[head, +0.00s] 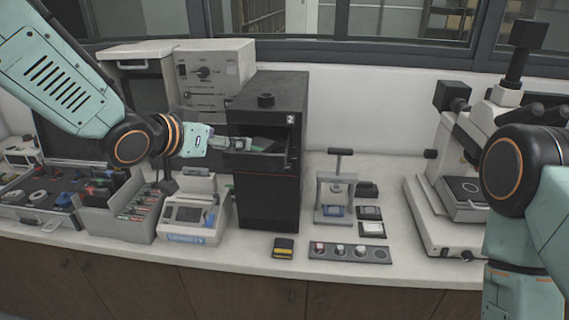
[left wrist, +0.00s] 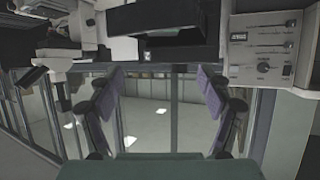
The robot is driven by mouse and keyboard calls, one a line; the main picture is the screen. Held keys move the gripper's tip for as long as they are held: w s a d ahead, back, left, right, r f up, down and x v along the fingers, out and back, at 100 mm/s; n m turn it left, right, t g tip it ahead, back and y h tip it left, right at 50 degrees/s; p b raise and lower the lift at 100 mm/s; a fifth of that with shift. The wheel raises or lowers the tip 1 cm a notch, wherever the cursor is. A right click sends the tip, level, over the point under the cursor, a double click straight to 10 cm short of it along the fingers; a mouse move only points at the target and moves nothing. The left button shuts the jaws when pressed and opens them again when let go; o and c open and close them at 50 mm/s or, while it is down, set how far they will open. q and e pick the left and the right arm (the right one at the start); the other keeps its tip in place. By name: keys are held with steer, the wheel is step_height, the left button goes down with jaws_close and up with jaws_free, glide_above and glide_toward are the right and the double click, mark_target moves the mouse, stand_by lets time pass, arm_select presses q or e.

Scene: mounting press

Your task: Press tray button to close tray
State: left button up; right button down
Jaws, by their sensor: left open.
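In the head view a tall black machine (head: 268,195) stands on the bench, marked with a "2". Its tray (head: 255,161) sticks out of the front at mid-height, with a dark flat piece (head: 266,144) in it. My left gripper (head: 238,146) is at the left side of the tray opening; I cannot tell whether it touches the tray. In the left wrist view its two fingers (left wrist: 159,78) are spread with nothing between them. The black machine (left wrist: 155,17) is at the top of that inverted view. I cannot make out the tray button. My right gripper is out of view.
A grey control box (head: 213,72) with a knob stands behind on the left. A small device with a screen (head: 190,215) is left of the machine. A small hand press (head: 335,195) and a strip of round samples (head: 349,253) are on the right, before a microscope (head: 465,180).

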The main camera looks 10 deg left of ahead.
arm_select(q)
steer(key=shift+a+f, duration=0.1)
steer(key=shift+a, duration=0.15)
steer(key=shift+s+d, duration=0.1)
steer(key=shift+d, duration=0.1)
steer(key=shift+c, duration=1.3)
steer(key=shift+w+a+f, duration=0.1)
steer(key=shift+w+a, duration=0.05)
steer(key=shift+w, duration=0.25)
steer(key=c, duration=0.6)
steer(key=shift+s+r, duration=0.2)
steer(key=shift+s, duration=0.15)
steer(key=c, duration=0.6)
steer(key=shift+c, duration=0.8)
steer(key=shift+w+f, duration=0.15)
steer(key=shift+w, duration=0.15)
jaws_close()
steer(key=shift+s, duration=0.25)
